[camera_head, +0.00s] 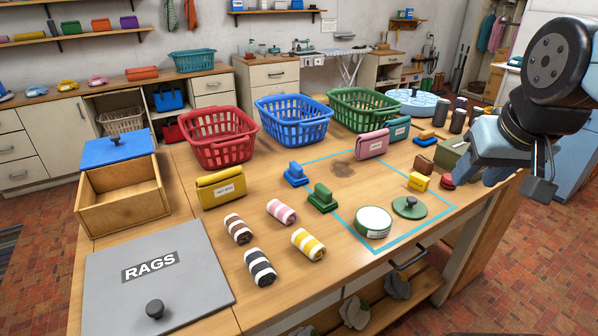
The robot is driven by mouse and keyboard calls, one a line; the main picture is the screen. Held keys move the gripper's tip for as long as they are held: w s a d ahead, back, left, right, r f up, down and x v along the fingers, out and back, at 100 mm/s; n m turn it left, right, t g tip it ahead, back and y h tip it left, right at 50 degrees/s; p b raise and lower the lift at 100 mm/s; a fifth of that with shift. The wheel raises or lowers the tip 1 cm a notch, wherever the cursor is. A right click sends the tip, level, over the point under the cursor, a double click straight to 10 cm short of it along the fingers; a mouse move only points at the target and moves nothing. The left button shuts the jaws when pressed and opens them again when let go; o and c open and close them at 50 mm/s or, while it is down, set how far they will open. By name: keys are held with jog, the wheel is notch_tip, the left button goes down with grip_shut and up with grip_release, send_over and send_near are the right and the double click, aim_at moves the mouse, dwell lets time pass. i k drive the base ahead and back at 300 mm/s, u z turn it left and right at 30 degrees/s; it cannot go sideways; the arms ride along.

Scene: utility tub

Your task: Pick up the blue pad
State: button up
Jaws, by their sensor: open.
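A blue block with a raised handle (295,174) stands near the middle, at the left edge of a blue taped outline (338,222); I cannot tell which of the two is the task's pad. A similar green handled block (322,199) stands in front of it. My gripper (516,184) is open at the right, above the table's right edge, apart from both blue things. Its far finger is partly hidden.
Red (217,151), blue (292,128) and green (363,113) baskets line the back. A yellow block (419,181), a red item (447,180) and an olive box (453,152) crowd the right. Rolled cloths (281,211) and a round tin (373,222) are in front.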

aim_at(294, 174)
jog(key=z, duration=0.4)
jog(key=i, duration=0.1)
jog(key=u, duration=2.85)
jog(key=k, duration=1)
jog(key=z, duration=1.25)
jog(key=i, duration=1)
